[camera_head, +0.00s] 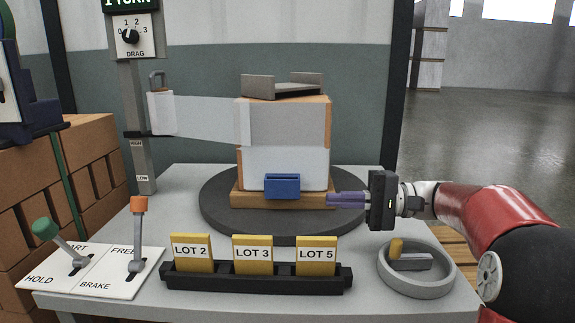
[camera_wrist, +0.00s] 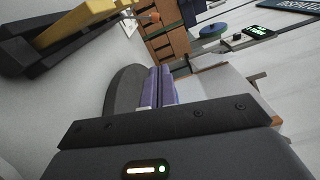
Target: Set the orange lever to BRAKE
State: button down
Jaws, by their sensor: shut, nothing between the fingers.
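The orange lever (camera_head: 139,205) stands on a white plate (camera_head: 120,278) at the table's left front. The plate reads FREE at its far end and BRAKE at its near end. The lever's shaft rises nearly upright from its slot, its knob over the FREE end. A small orange knob also shows near the top of the wrist view (camera_wrist: 155,17). My gripper (camera_head: 332,199) is at the right, its purple fingers shut and empty beside the wrapped block's wooden base, well apart from the lever. In the wrist view the fingers (camera_wrist: 160,72) lie together.
A green-knobbed lever (camera_head: 45,229) stands left of the orange one. A black rack (camera_head: 255,280) with yellow LOT cards lies at the front. The wrapped block (camera_head: 285,168) stands on a dark turntable (camera_head: 220,215).

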aim_at(138, 204)
jog(key=l, duration=1.7)
jog(key=k, duration=0.05)
